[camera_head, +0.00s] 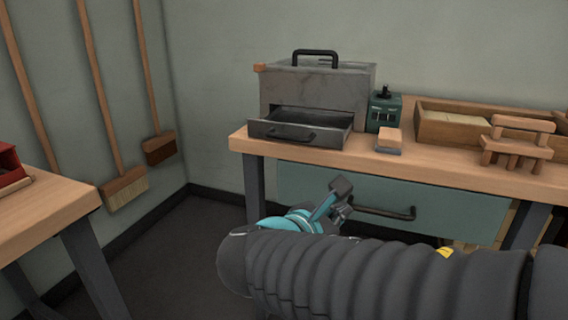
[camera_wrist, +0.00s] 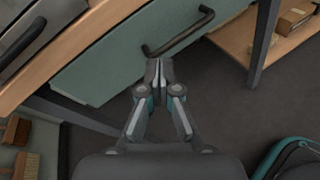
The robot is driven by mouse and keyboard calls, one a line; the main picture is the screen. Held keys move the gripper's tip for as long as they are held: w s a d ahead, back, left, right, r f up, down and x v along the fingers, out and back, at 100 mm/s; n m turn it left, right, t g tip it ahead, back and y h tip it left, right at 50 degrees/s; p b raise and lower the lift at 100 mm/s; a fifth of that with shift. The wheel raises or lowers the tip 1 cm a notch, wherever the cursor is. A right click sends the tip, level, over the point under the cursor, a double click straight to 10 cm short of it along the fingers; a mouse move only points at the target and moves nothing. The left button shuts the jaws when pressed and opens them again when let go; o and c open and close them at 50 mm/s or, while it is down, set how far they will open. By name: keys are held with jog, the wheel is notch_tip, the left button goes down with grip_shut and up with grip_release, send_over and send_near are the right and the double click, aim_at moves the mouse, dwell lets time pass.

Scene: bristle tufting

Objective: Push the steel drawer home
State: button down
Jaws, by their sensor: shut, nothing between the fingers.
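The steel drawer (camera_head: 300,130) juts out open from the bottom of a grey steel box (camera_head: 318,88) on the workbench, with a dark handle on its front. Part of the drawer front (camera_wrist: 22,42) shows at the upper left of the wrist view. My gripper (camera_head: 342,188) is in front of the bench, lower than the steel drawer. In the wrist view my gripper (camera_wrist: 158,66) has its fingertips together with nothing between them. It is near the dark handle of the green bench drawer, apart from the steel drawer.
The green bench drawer (camera_head: 300,184) lies under the wooden top. A green control box (camera_head: 383,112), a small block (camera_head: 389,137), a wooden tray (camera_head: 450,132) and a wooden rack (camera_head: 516,148) stand right of the steel box. Brooms (camera_head: 126,188) lean at the left wall.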

jog(key=w+a+r+n+t+y+b, duration=0.1)
jog(key=a+r+n+t+y+b, duration=0.2)
jog(key=a+n+t, duration=0.85)
jog(key=w+r+m+g, duration=0.1)
jog(key=w, duration=0.3)
jog(key=w+d+r+m+g, duration=0.1)
jog(key=w+g, duration=0.1)
jog(key=w, duration=0.2)
jog(key=w+r+m+g, duration=0.1)
jog(key=w, duration=0.4)
jog(key=shift+d+r, duration=0.2)
jog(key=shift+r, duration=0.1)
